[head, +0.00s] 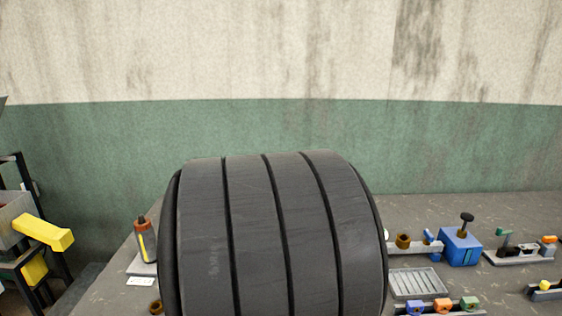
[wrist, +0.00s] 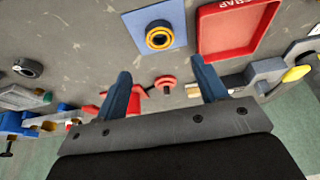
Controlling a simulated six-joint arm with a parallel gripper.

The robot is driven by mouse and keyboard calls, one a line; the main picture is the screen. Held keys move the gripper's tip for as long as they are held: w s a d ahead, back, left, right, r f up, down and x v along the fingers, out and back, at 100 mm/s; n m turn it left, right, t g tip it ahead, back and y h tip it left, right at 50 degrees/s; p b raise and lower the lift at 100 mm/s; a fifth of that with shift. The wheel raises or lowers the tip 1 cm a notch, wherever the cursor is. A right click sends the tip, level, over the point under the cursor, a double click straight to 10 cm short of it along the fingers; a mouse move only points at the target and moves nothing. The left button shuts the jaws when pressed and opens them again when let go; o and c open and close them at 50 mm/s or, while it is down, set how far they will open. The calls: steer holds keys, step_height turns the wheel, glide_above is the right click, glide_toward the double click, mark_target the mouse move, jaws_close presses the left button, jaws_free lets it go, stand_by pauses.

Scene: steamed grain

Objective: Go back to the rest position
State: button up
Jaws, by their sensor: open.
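My gripper (wrist: 160,72) shows in the wrist view, with two dark blue fingers spread wide apart. Nothing is held between the fingers. A small red ring-shaped part (wrist: 165,83) shows beyond the gap, on the bench below. My gripper is not seen in the head view, where a large dark grooved, tyre-like shape (head: 260,235) fills the lower middle and hides much of the bench.
The wrist view shows a blue plate (wrist: 133,22) with a ringed part, a red tray (wrist: 205,28) and a small black tyre-like ring (wrist: 27,68). In the head view, a blue block (head: 460,248) and a ribbed grey tray (head: 418,283) sit right. Bare bench (head: 440,207) lies behind them.

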steer(key=x, duration=1)
steer(key=shift+w+f, duration=0.15)
steer(key=shift+f, duration=0.1)
steer(key=shift+w+r, duration=0.15)
steer(key=shift+r, duration=0.2)
steer(key=r, duration=0.4)
steer(key=shift+d, duration=0.25)
steer(key=s+d+r, duration=0.5)
steer(key=d+r, duration=0.2)
steer(key=d, duration=0.4)
steer(key=w+d+m+h, duration=0.1)
steer(key=w+m, duration=0.4)
steer(key=w, duration=1.2)
steer(key=shift+w+r+h, duration=0.35)
steer(key=shift+r+h, duration=0.05)
steer(key=shift+h, duration=0.1)
steer(key=shift+s, duration=0.1)
steer(key=s+a+f+n+y, duration=0.1)
steer(key=s+n, duration=0.4)
steer(key=s, duration=1.2)
steer(key=shift+a+f+y, duration=0.2)
steer(key=shift+a+y, duration=0.15)
steer(key=shift+y, duration=0.15)
